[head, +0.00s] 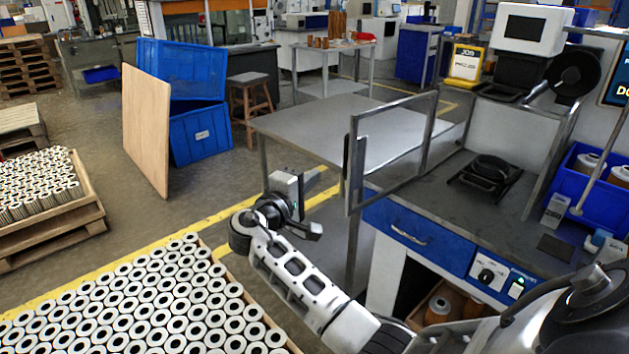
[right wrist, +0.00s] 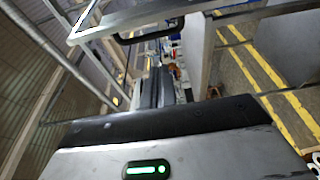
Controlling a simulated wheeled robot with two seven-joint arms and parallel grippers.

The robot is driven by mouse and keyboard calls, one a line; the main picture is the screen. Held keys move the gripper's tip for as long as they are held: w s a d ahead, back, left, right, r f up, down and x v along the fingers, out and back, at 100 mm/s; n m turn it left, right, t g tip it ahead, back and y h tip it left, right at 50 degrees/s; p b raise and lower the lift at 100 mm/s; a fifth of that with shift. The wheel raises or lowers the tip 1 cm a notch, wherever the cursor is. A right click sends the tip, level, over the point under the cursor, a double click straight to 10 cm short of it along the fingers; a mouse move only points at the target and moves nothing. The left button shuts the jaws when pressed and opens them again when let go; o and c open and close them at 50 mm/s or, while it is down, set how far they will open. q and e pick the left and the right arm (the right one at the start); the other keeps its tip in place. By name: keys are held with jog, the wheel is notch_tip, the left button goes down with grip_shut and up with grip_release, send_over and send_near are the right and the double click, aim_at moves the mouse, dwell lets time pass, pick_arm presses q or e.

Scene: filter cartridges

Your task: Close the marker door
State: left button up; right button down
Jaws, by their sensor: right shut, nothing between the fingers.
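The marker door is a clear panel in a grey metal frame (head: 352,130). It stands open at the left side of the marker bench, with a dark handle (head: 356,163) on its near-left upright. My right gripper (head: 300,192) is shut and empty, to the left of the door and apart from it in the head view. In the right wrist view, the door frame (right wrist: 160,16) and its dark handle (right wrist: 152,33) cross the top, beyond the gripper's body. The fingertips are hard to make out there. My left gripper is not in view.
The marker bench (head: 530,225) has a blue drawer (head: 420,232) and a black fixture (head: 490,172). A grey table (head: 300,125) stands behind the door. A crate of white cartridges (head: 150,305) lies at lower left. Open floor lies left of my gripper.

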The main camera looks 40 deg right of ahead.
jog(key=s+d+p, duration=0.1)
jog(key=d+p, duration=0.1)
jog(key=d, duration=0.5)
jog(key=shift+s+p, duration=0.2)
jog(key=shift+p, duration=0.2)
jog(key=shift+f, duration=0.1)
